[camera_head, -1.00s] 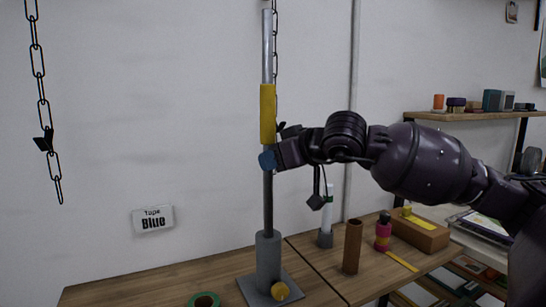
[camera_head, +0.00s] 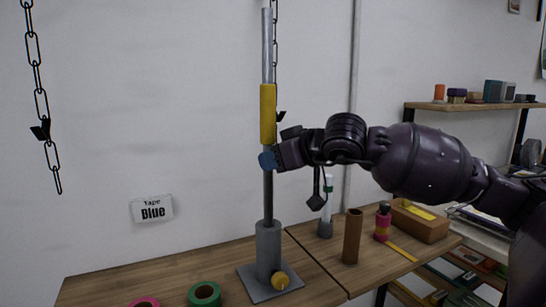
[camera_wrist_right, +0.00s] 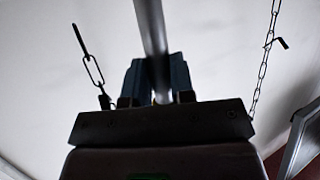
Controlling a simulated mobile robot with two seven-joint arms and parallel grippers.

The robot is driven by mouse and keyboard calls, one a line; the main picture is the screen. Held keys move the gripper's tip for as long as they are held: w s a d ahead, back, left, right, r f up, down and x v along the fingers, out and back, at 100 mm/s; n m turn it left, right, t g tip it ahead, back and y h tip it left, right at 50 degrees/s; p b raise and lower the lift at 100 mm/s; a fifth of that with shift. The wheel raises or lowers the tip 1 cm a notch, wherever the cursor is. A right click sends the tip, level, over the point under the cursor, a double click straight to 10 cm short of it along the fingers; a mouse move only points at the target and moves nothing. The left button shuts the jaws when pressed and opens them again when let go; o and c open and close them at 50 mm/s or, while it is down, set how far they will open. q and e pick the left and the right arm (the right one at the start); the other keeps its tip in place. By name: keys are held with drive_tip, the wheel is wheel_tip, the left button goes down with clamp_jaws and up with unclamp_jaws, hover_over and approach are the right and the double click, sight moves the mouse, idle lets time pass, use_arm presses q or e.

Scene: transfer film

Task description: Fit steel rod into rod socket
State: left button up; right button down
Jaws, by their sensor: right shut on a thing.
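The steel rod (camera_head: 268,45) stands upright in the head view, with a yellow sleeve (camera_head: 268,113) around its middle. Whether the rod's end is inside the socket is hard to tell. My right gripper (camera_head: 268,160) is shut on the rod just below the yellow sleeve, with blue fingertips around it. In the right wrist view the rod (camera_wrist_right: 150,25) runs up between the fingers (camera_wrist_right: 158,80). My left gripper is not in view.
A green tape roll (camera_head: 205,294) and a pink one (camera_head: 144,302) lie left of the socket. Chains (camera_head: 40,100) hang at the wall.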

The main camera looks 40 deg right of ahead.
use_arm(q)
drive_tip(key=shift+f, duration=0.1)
use_arm(e)
drive_tip(key=shift+f, duration=0.4)
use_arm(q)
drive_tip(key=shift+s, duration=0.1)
use_arm(e)
drive_tip(key=c, duration=0.9)
unclamp_jaws()
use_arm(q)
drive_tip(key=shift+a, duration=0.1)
use_arm(e)
drive_tip(key=shift+f, duration=0.1)
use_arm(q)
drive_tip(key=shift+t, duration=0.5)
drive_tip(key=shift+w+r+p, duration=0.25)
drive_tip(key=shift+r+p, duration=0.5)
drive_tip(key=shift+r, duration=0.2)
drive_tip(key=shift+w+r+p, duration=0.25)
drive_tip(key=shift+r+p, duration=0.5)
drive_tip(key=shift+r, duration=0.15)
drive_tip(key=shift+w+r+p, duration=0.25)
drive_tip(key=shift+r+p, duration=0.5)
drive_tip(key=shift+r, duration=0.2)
use_arm(e)
drive_tip(key=shift+v, duration=5.5)
